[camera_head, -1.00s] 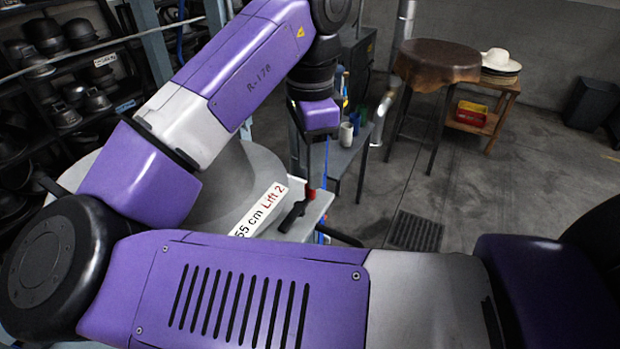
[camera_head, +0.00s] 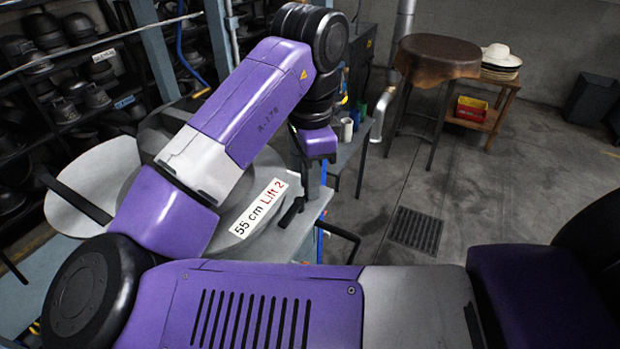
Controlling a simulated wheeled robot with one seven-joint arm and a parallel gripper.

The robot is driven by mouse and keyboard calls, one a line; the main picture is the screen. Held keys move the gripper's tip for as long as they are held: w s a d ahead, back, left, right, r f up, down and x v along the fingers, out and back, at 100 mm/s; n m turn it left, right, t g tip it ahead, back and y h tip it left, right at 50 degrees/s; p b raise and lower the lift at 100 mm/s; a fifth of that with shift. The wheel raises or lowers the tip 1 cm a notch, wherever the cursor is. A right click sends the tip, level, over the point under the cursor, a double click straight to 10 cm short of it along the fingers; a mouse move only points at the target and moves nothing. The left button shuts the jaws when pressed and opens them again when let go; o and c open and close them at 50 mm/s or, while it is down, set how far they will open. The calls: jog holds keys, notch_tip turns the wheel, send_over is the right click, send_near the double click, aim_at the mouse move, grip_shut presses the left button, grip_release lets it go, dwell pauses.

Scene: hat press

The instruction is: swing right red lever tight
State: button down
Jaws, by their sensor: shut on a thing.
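My gripper (camera_head: 322,172) hangs below the purple end of my arm, at the right edge of the hat press (camera_head: 308,212). Its fingers are small and partly hidden, and they are shut on the right red lever. The lever's red part is hidden at the gripper now. A black handle (camera_head: 291,213) slants beside the gripper, on its lower left. The label "55 cm Lift 2" (camera_head: 259,207) lies on the grey round part of the press.
My arm covers much of the press. A pale round plate (camera_head: 98,178) is at the left, before shelves of dark hat forms (camera_head: 45,45). A bench with cups (camera_head: 346,130) stands behind the gripper.

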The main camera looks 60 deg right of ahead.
aim_at(322, 209)
jog(key=shift+s+m, duration=0.1)
jog(key=shift+m, duration=0.2)
jog(key=m, duration=0.1)
jog(key=s+m, duration=0.1)
jog(key=m, duration=0.3)
jog(key=shift+s+a, duration=0.25)
jog(key=shift+s, duration=0.1)
jog(key=m, duration=0.2)
jog(key=s+m+b, duration=0.1)
jog(key=shift+a+m, duration=0.35)
jog(key=shift+m, duration=0.05)
jog(key=shift+s+a+m+b, duration=0.15)
jog(key=shift+a+m, duration=0.05)
jog(key=shift+m, duration=0.5)
jog(key=shift+s+a+m+b, duration=0.15)
jog(key=shift+a+m, duration=0.05)
jog(key=shift+m, duration=0.5)
jog(key=c, duration=1.3)
grip_release()
